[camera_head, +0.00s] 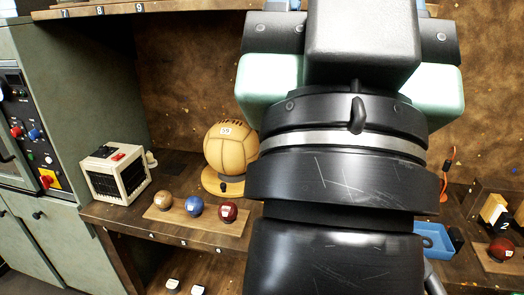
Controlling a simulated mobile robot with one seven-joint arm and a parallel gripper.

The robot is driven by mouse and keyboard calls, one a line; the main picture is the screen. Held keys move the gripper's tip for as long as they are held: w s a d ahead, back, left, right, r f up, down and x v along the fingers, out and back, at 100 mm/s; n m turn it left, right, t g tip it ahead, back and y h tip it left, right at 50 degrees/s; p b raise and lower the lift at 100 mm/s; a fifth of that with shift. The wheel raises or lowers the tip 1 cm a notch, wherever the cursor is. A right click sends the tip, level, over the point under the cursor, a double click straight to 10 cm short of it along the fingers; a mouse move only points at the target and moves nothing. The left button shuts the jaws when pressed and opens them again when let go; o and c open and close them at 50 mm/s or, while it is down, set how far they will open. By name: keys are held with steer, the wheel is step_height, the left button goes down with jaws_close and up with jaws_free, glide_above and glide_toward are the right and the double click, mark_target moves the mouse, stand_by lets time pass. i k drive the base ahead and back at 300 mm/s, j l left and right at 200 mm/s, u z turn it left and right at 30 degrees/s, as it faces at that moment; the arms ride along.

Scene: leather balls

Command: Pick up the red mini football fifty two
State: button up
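A dark red ball (228,211) with a small white label sits on a wooden board on the shelf, at the right end of a row of three. Another dark red ball (501,249) with a white label sits at the far right edge. The numbers on both labels are too small to read. My gripper (352,80) is at the end of my large black arm, which fills the middle of the camera_head view. Its fingertips are hidden, so I cannot see whether it is open or holds anything. The left red ball is just left of my arm.
A brown ball (163,200) and a blue ball (194,206) share the wooden board (178,221). A large tan ball (229,147) stands behind on a round base. A cream box (115,174) is at left. A blue tray (433,240) lies right of my arm.

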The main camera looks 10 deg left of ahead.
mark_target(228, 211)
steer(key=i+j+z, duration=0.25)
steer(key=i+j, duration=0.2)
steer(key=i, duration=0.3)
steer(key=i+j+z, duration=0.3)
steer(key=i+j, duration=0.3)
steer(key=i, duration=0.1)
